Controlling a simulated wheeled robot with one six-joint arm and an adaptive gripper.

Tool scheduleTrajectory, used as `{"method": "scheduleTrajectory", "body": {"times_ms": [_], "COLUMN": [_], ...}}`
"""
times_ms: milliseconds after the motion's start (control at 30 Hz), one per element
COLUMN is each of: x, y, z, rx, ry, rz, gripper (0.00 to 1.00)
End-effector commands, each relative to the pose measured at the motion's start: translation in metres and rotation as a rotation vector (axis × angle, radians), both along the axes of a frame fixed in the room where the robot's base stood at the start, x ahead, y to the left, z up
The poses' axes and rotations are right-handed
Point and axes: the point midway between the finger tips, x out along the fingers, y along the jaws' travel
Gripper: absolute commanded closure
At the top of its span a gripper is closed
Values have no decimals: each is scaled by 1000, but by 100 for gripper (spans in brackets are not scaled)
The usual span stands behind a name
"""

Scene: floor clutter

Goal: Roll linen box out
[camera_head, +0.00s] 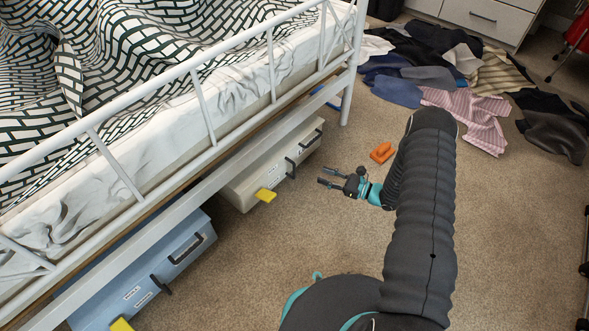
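Two boxes with dark handles stand under the bed: a cream box (247,181) near the middle and a light blue box (135,283) at lower left. Both are partly hidden beneath the bed frame. The blue box bears small labels that are too small to read, so I cannot tell which is the linen box. My gripper (321,176) is open and empty. It is above the carpet just right of the cream box's front, apart from it, with its two fingers pointing left toward its dark handle (291,167).
The white metal bed frame (203,107) runs along the left. An orange object (382,153) lies on the carpet beyond my gripper. Scattered clothes (468,112) cover the floor at upper right. The carpet (265,264) before the boxes is clear.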

Motion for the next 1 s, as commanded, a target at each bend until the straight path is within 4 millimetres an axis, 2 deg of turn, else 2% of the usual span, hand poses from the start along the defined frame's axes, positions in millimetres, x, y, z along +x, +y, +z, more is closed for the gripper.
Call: {"method": "scheduleTrajectory", "body": {"times_ms": [33,133,367,800,1000], "x": [-1,-1,4,38,52], "y": [-2,-5,4,75,101], "z": [-14,-27,-34,-34,-34], "rx": [15,32,40,39,39], "ry": [15,30,37,35,35], "rz": [-24,-57,-72,-70,-71], "gripper": [63,63,63,63,63]}}
